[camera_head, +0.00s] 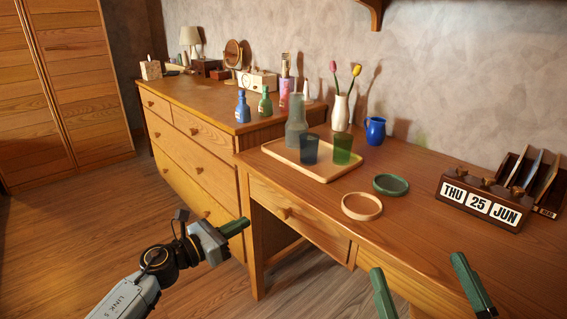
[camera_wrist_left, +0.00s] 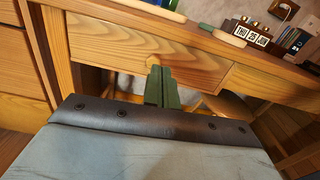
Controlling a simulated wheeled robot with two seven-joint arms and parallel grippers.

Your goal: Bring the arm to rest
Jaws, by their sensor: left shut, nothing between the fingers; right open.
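My left gripper (camera_head: 236,228) is in front of the wooden dresser, beside the desk's left leg, with its green fingers together and nothing between them. In the left wrist view its shut fingers (camera_wrist_left: 162,88) point at the desk's drawer front (camera_wrist_left: 140,50), apart from or close to it; I cannot tell the gap there. My right gripper (camera_head: 425,285) shows only as two green fingers at the bottom edge, spread apart and empty, in front of the desk (camera_head: 420,215). The rest of the right arm is out of view.
A wooden tray (camera_head: 323,173) on the desk holds a carafe (camera_head: 296,122) and two glasses. Two coasters (camera_head: 362,206), a tulip vase (camera_head: 340,113), a blue jug (camera_head: 375,130) and a calendar (camera_head: 483,203) stand nearby. Floor (camera_head: 110,215) is clear left of the dresser (camera_head: 185,150).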

